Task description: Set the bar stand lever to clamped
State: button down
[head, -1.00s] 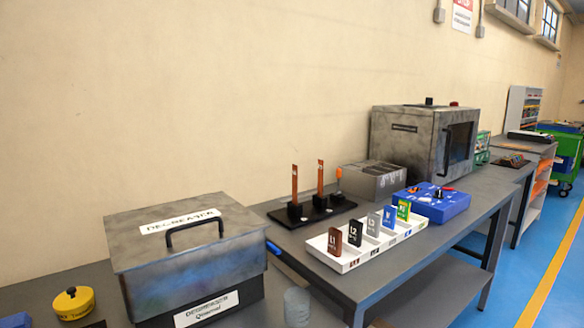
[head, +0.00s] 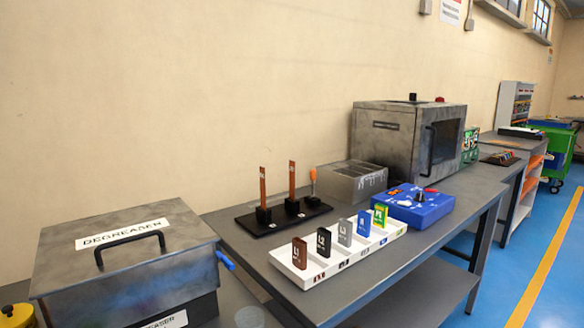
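The bar stand is a black base (head: 248,223) on the grey bench, with two upright copper bars (head: 262,187) (head: 292,180) in black holders. At its right end a short orange piece (head: 313,180) stands roughly upright; it looks like the lever, but it is small and I cannot tell its setting. My gripper is not in view.
A white tray (head: 322,283) with several labelled tags stands in front of the stand. A grey slotted box (head: 352,187), a blue control box (head: 415,212) and a grey oven-like machine (head: 385,145) are to the right. A grey degreaser box (head: 110,270) is at left.

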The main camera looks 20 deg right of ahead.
aim_at(313, 173)
jog(key=l+u, duration=0.4)
jog(key=l, duration=2.65)
jog(key=k+l, duration=0.1)
jog(key=l, duration=0.95)
